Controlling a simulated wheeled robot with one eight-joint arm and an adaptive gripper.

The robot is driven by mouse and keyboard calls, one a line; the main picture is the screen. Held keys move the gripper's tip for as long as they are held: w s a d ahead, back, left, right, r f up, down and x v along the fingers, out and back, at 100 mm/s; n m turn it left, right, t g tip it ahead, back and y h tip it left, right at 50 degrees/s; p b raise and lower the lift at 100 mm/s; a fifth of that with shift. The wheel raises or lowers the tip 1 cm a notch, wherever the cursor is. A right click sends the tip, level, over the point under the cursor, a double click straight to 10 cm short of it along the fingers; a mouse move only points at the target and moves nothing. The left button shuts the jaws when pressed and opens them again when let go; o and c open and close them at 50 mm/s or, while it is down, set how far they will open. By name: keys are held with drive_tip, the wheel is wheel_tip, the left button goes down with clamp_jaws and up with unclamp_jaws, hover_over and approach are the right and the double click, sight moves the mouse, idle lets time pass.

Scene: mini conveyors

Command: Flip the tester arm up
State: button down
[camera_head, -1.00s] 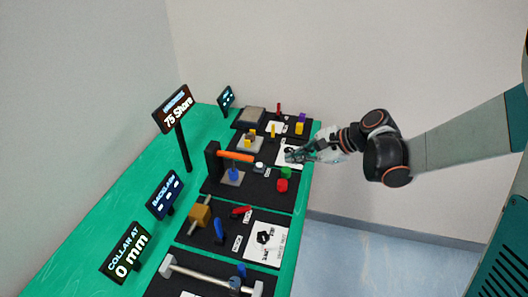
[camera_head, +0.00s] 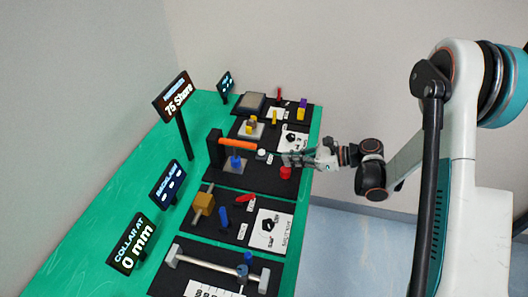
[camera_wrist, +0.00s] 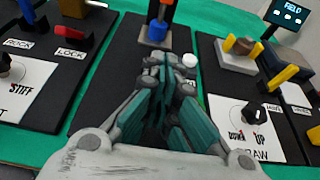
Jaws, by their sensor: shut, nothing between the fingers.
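The tester's orange arm (camera_head: 236,142) lies roughly level, reaching right from its black post (camera_head: 215,150). A blue cylinder (camera_head: 235,161) stands under it on a grey plate. In the wrist view, the orange arm (camera_wrist: 166,3) shows only at the top edge, above the blue cylinder (camera_wrist: 156,32). My gripper (camera_head: 283,157) is shut and empty, over the right part of the tester's black board, to the right of the orange arm's free end and apart from it. In the wrist view, my gripper (camera_wrist: 165,65) points toward the blue cylinder. A small white piece (camera_wrist: 190,60) is beside the fingertips.
A red cylinder (camera_head: 285,173) stands just in front of my gripper. A display reading 75 Shore (camera_head: 174,97) stands behind the tester. Neighbouring boards carry a blue lever (camera_head: 224,217) and yellow pieces (camera_head: 249,121). The green table (camera_head: 115,187) is bare at left.

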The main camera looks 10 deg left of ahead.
idle(0.3)
drive_tip(key=b+x, duration=0.2)
drive_tip(key=x, duration=0.7)
drive_tip(key=shift+a+f+b, duration=0.2)
drive_tip(key=shift+a+b, duration=0.1)
drive_tip(key=shift+b, duration=0.05)
wheel_tip(320, 180, up, 3)
drive_tip(key=shift+a+f, duration=0.1)
drive_tip(key=shift+r+b, duration=0.35)
drive_tip(key=shift+r, duration=0.3)
drive_tip(key=shift+r, duration=0.2)
wheel_tip(320, 180, up, 10)
drive_tip(key=a+g+h+p, duration=0.1)
drive_tip(key=a+h+p, duration=0.1)
drive_tip(key=h+p, duration=0.7)
drive_tip(key=w+a+r+g+h+p, duration=0.1)
drive_tip(key=a+r+h+p, duration=0.3)
drive_tip(key=a, duration=0.5)
drive_tip(key=shift+w+a+r+h+p, duration=0.4)
drive_tip(key=shift+r+p, duration=0.35)
drive_tip(key=shift+r, duration=0.55)
